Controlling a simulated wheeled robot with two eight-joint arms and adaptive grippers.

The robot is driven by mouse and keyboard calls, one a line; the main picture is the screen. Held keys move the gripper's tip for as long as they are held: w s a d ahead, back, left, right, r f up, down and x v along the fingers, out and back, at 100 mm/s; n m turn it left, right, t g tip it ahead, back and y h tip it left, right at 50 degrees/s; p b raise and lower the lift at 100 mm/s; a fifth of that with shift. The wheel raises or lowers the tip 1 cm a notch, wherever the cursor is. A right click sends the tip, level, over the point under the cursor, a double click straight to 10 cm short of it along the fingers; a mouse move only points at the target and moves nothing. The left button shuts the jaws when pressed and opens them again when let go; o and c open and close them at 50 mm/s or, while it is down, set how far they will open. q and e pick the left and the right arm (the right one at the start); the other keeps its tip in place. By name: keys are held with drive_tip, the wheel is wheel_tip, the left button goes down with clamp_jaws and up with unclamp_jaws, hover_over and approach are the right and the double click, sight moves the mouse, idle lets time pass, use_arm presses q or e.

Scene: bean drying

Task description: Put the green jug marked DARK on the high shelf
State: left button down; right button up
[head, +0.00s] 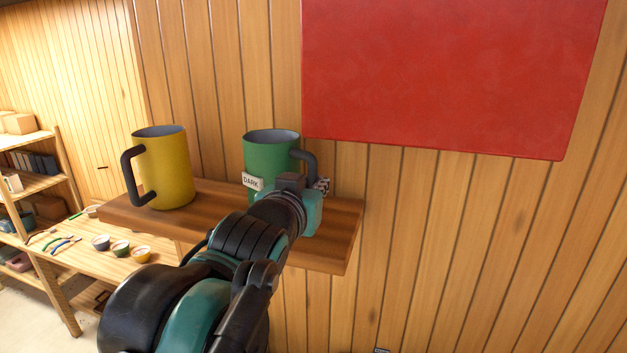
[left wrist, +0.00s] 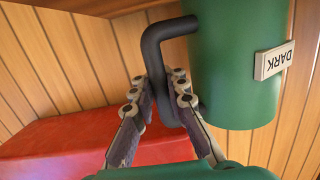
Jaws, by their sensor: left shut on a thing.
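The green jug (head: 268,148) with a white DARK label (head: 252,181) is over the wooden high shelf (head: 345,225) in the head view. It looks upright, with its black handle (head: 308,165) to the right. My arm hides its base, so I cannot tell whether it touches the shelf. My left gripper (head: 320,187) is shut on the handle. The left wrist view shows the left gripper's fingers (left wrist: 163,95) on both sides of the handle, beside the green jug (left wrist: 235,75). My right gripper is not in view.
A yellow jug (head: 168,170) with a black handle stands on the shelf's left part. A red panel (head: 450,75) hangs on the plank wall at upper right. Below left is a workbench (head: 80,245) with small bowls (head: 120,248) and tools. A storage rack (head: 40,185) stands at far left.

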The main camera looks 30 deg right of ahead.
use_arm(q)
drive_tip(key=shift+s+a+r, duration=0.1)
drive_tip(key=shift+s+a, duration=0.2)
drive_tip(key=shift+a, duration=0.05)
drive_tip(key=c, duration=1.5)
unclamp_jaws()
drive_tip(key=shift+w+d+f, duration=0.15)
drive_tip(key=shift+d+f, duration=0.05)
drive_tip(key=shift+c, duration=0.2)
drive_tip(key=shift+a, duration=0.1)
drive_tip(key=shift+a+r, duration=0.1)
drive_tip(key=shift+r, duration=0.15)
drive_tip(key=b+v, duration=0.2)
drive_tip(key=v, duration=1)
